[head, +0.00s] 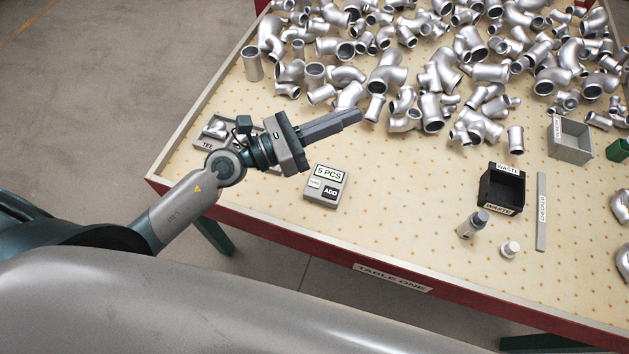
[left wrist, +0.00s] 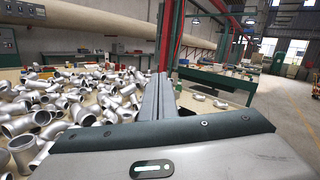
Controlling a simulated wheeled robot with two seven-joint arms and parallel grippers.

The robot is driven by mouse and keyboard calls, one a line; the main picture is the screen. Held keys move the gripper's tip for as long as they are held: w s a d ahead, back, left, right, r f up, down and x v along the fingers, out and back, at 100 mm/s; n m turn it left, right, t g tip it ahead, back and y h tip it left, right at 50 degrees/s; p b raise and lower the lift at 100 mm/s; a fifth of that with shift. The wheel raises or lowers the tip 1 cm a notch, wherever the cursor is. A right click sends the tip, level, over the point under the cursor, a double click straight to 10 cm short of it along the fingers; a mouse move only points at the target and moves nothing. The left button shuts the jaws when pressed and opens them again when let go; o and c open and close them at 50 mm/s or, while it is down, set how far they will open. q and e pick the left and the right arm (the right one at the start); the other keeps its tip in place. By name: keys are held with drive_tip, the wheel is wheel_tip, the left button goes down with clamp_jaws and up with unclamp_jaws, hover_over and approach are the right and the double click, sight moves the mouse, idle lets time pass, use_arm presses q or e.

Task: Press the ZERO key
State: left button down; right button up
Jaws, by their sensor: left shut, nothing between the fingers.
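A small grey counter box (head: 326,186) stands on the table near its front edge, with a display (head: 330,173) reading "5 PCS". Below the display are a white key (head: 315,183), its lettering too small to read, and a black key (head: 330,193) marked ADD. My left gripper (head: 358,116) is shut and empty. It is above the table, its fingers pointing right and away, beyond the box and not touching it. Its shut fingers also show in the left wrist view (left wrist: 160,80), where the box is not seen. My right gripper is not in view.
Many metal pipe fittings (head: 388,75) cover the back of the table. A tray marked TEE (head: 203,143) is partly hidden behind my left arm. The board around the box is clear.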

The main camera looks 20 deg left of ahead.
sight(310, 184)
use_arm(q)
drive_tip(key=a+f+m+g+y, duration=0.3)
drive_tip(key=f+m, duration=0.3)
drive_tip(key=f, duration=0.2)
drive_tip(key=a+f+m+g+y, duration=0.4)
drive_tip(key=f+m, duration=0.3)
drive_tip(key=f, duration=0.1)
drive_tip(key=shift+f, duration=0.3)
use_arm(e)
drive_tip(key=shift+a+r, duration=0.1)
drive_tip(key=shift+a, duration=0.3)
use_arm(q)
drive_tip(key=shift+s, duration=0.1)
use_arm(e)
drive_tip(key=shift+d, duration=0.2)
use_arm(q)
drive_tip(key=shift+f, duration=0.1)
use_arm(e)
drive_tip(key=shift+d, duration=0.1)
